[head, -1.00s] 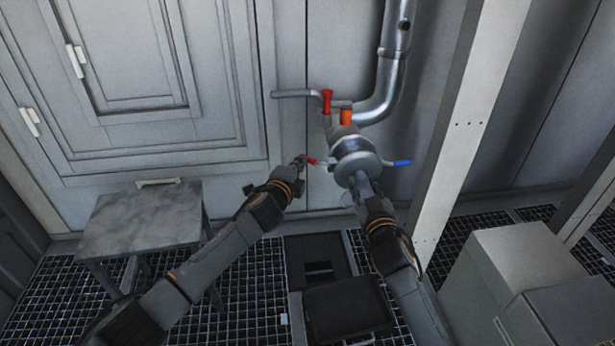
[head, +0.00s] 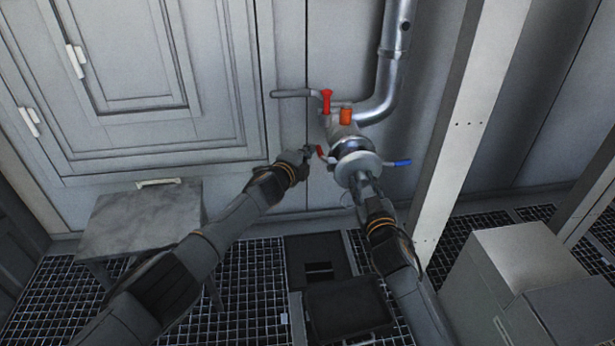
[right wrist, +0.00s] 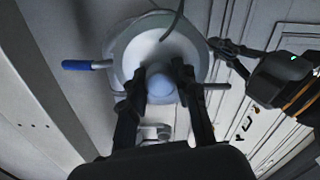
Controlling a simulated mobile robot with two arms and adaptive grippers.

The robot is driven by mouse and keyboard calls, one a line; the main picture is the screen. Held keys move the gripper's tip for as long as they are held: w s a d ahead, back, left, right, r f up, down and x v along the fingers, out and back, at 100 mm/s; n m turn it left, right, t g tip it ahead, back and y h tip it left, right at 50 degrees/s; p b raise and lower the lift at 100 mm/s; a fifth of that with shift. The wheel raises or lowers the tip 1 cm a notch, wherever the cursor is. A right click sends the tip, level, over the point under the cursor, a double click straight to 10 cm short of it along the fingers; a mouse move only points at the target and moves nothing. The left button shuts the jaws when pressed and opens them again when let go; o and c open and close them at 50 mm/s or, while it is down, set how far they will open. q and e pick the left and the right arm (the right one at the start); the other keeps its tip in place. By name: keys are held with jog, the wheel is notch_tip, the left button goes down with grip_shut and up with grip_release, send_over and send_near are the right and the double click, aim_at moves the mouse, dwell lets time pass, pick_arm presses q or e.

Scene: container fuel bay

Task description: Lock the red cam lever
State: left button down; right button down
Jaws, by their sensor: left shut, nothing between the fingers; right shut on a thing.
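The red cam lever (head: 320,152) sticks out on the left side of the metal coupling at the pipe's end, its red grip angled up. My left gripper (head: 309,152) is shut and empty, right beside the red grip; I cannot tell whether it touches. It also shows at the upper right of the right wrist view (right wrist: 218,46). A blue cam lever (head: 402,163) sticks out on the right side; its blue grip (right wrist: 76,65) also shows in the right wrist view. My right gripper (right wrist: 160,75) is shut on the rounded knob (right wrist: 163,88) of the pale round cap (right wrist: 140,45).
A red valve handle (head: 326,100) and an orange part (head: 346,116) sit above the coupling on the pipe. A grey table (head: 140,215) stands at the left, pale boxes (head: 510,270) at the lower right. A white post (head: 465,130) rises right of the coupling.

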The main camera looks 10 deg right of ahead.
pick_arm(q)
jog(key=shift+w+a, duration=0.1)
jog(key=shift+w, duration=0.05)
dwell(0.5)
jog(key=s+a+r, duration=0.1)
jog(key=a+r, duration=0.1)
jog(key=a, duration=1.1)
jog(key=shift+a+r, duration=0.2)
jog(key=shift+a, duration=0.2)
pick_arm(e)
jog(key=c, duration=0.9)
grip_release()
jog(key=shift+c, duration=0.2)
